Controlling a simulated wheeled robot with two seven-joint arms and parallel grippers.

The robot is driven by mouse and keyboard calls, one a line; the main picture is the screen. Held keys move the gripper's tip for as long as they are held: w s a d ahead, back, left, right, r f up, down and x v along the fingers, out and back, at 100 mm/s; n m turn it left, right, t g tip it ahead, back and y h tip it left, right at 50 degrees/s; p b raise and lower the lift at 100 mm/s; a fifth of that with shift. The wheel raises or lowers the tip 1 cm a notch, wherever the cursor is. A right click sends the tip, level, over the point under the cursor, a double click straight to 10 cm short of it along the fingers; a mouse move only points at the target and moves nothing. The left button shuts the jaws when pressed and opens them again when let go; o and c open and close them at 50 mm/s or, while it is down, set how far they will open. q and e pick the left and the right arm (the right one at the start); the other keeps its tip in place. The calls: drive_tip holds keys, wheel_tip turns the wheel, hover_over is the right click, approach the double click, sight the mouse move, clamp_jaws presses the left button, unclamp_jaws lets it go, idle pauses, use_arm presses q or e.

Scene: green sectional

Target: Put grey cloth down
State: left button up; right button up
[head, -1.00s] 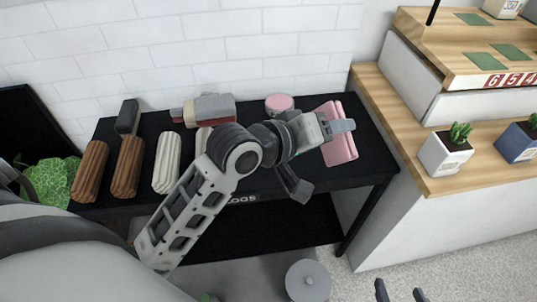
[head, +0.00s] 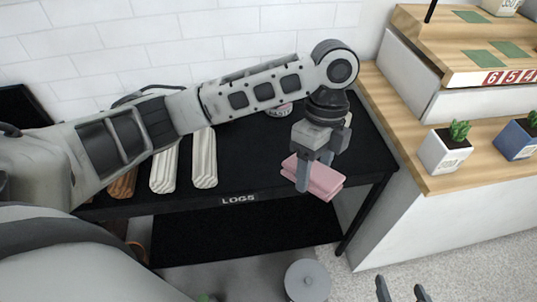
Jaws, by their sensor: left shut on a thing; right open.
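My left gripper (head: 317,172) points down and is shut on a folded pink cloth (head: 325,181). The cloth is over the front right part of the black table (head: 250,165), overlapping its front edge in the picture. I cannot tell whether it touches the table top. I see no grey cloth; my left arm covers the back of the table. My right gripper (head: 400,290) shows only its two finger tips at the bottom edge, open and empty.
White logs (head: 204,160) and a brown log (head: 123,184) lie at the table's left. A wooden counter (head: 440,180) with potted plants (head: 445,150) is at the right. A round grey lid (head: 307,281) is below.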

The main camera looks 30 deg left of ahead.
use_arm(q)
drive_tip(key=s+a+r+m+t+y, duration=0.1)
drive_tip(key=s+a+m+t, duration=0.1)
drive_tip(key=a+m, duration=0.6)
drive_tip(key=shift+s+a+r+m+t, duration=0.15)
drive_tip(key=shift+s+a+m+t, duration=0.2)
drive_tip(key=shift+s+a, duration=0.3)
use_arm(e)
drive_tip(key=shift+f, duration=0.1)
use_arm(q)
drive_tip(key=shift+d, duration=0.1)
drive_tip(key=b, duration=0.2)
hover_over(268, 157)
drive_tip(key=f, duration=0.9)
drive_tip(key=shift+s+d, duration=0.25)
drive_tip(key=shift+s, duration=0.1)
drive_tip(key=f, duration=0.1)
drive_tip(key=w+f, duration=0.1)
drive_tip(key=f, duration=0.1)
drive_tip(key=shift+a+p, duration=0.15)
drive_tip(key=shift+p, duration=0.15)
drive_tip(key=shift+s+f, duration=0.1)
drive_tip(key=shift+f, duration=0.25)
use_arm(e)
drive_tip(key=shift+a+f, duration=0.1)
drive_tip(key=shift+f, duration=0.15)
